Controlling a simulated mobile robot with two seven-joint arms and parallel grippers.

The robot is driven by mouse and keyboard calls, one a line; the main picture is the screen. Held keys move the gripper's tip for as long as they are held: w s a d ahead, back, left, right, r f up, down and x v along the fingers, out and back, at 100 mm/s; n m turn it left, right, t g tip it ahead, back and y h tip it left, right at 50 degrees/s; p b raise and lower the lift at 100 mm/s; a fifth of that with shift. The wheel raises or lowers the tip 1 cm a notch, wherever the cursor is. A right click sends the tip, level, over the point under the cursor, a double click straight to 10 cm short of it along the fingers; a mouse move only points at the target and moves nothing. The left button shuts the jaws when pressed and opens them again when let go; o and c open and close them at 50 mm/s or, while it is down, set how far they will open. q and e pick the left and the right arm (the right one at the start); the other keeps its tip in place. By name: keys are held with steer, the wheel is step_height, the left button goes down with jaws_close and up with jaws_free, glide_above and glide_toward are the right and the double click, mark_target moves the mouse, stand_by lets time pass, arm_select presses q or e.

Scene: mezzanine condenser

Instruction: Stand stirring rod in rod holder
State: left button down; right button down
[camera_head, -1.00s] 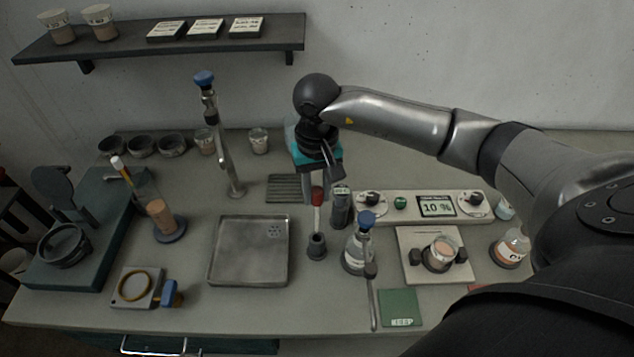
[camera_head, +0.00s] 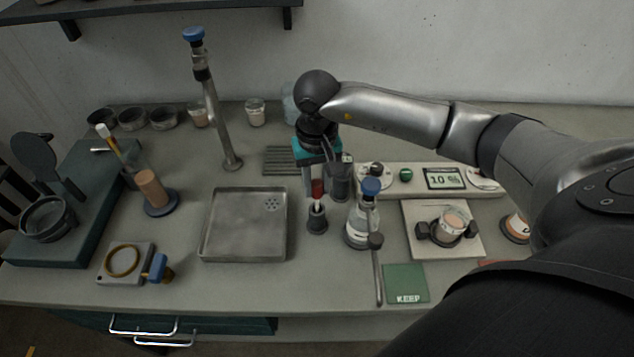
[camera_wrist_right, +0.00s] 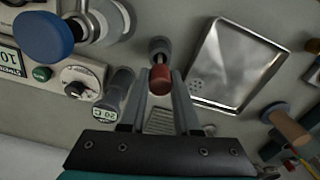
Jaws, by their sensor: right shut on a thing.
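The stirring rod has a red cap (camera_head: 318,187) and a pale shaft, and stands roughly upright. My right gripper (camera_head: 316,188) is shut on it near the cap, coming down from above. The rod holder (camera_head: 316,220) is a small dark cup on the bench directly below. The rod's lower end appears to be inside its mouth, though its depth is hidden. In the right wrist view the red cap (camera_wrist_right: 160,78) lies between the two fingers, and the holder (camera_wrist_right: 159,46) shows just beyond it. My left gripper is not in view.
A metal tray (camera_head: 245,248) lies left of the holder. A blue-capped bottle (camera_head: 362,222) stands close on the right, with a dark cylinder (camera_head: 341,183) behind it. A control panel (camera_head: 415,180) and a green KEEP card (camera_head: 405,284) are further right.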

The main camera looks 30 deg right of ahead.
steer(key=shift+f, duration=0.2)
steer(key=c, duration=0.5)
jaws_free()
steer(key=shift+c, duration=0.2)
step_height(320, 180, up, 15)
steer(key=b, duration=0.1)
steer(key=shift+r, duration=0.15)
